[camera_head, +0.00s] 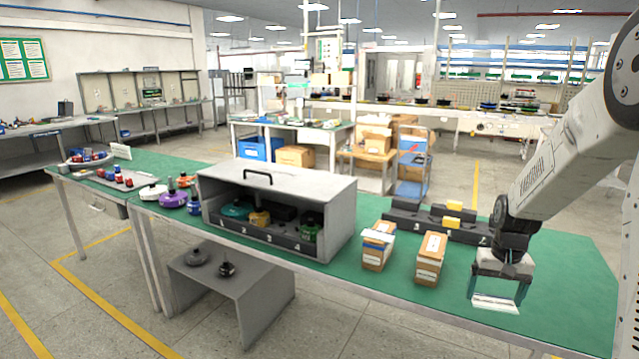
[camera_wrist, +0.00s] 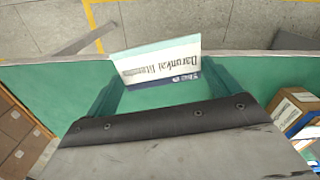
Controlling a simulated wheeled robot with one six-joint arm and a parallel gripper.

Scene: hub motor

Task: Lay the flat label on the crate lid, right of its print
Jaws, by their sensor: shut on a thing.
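The flat label (camera_head: 495,303) is a thin white piece held between the fingertips of my gripper (camera_head: 496,297), at the front right of the green table. In the wrist view the label (camera_wrist: 158,62) shows dark print, upside down, and a blue strip. The teal fingers of my gripper (camera_wrist: 157,72) grip it at its two ends. It appears above the table's front edge, with floor beyond it. I cannot make out the crate lid or its print with certainty. A brown panelled surface (camera_wrist: 20,135) at the left of the wrist view is cut off by the frame.
Two cardboard boxes (camera_head: 430,258) (camera_head: 377,247) stand left of my gripper. A dark numbered rack (camera_head: 437,222) with yellow blocks lies behind them. A grey open-front cabinet (camera_head: 330,215) stands farther left. The green tabletop (camera_head: 570,270) right of my gripper is clear.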

